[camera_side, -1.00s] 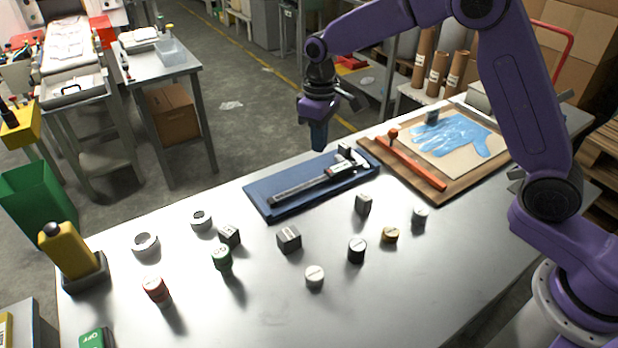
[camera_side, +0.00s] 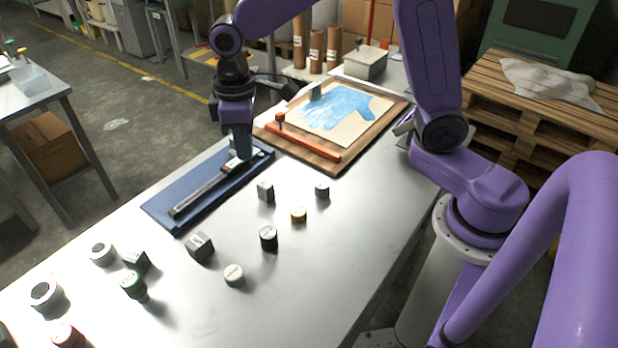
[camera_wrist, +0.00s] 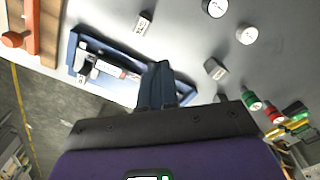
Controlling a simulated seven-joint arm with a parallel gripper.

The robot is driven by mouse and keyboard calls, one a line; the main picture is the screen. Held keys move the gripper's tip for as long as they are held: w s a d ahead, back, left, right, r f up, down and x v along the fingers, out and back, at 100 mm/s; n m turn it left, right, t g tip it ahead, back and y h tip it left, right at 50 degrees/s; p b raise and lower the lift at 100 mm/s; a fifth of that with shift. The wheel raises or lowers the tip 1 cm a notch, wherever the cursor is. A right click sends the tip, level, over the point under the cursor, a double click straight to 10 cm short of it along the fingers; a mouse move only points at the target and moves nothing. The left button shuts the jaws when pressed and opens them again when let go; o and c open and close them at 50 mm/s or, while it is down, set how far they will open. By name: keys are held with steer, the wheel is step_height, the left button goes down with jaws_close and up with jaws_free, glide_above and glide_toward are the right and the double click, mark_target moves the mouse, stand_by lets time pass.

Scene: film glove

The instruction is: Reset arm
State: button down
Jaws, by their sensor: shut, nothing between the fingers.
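My gripper (camera_side: 240,148) points down over the far end of the blue tray (camera_side: 165,208), close to the head of the caliper (camera_side: 205,192). In the wrist view its dark blue fingers (camera_wrist: 158,72) are together with nothing between them. The caliper (camera_wrist: 105,68) lies along the tray (camera_wrist: 120,88), partly hidden by the fingers. I cannot tell from the side view how high the fingertips are above the caliper. A blue glove-shaped film (camera_side: 338,107) lies flat on a pale sheet on the brown board (camera_side: 333,168).
An orange bar tool (camera_side: 310,141) lies across the board's front. The table's right front is bare.

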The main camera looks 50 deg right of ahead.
steer(key=s+d+n, duration=0.2)
steer(key=s+d, duration=0.3)
steer(key=s, duration=0.7)
steer(key=s+d+n, duration=0.2)
steer(key=s+d, duration=0.4)
steer(key=s, duration=0.6)
steer(key=shift+s+d, duration=0.2)
stand_by(0.4)
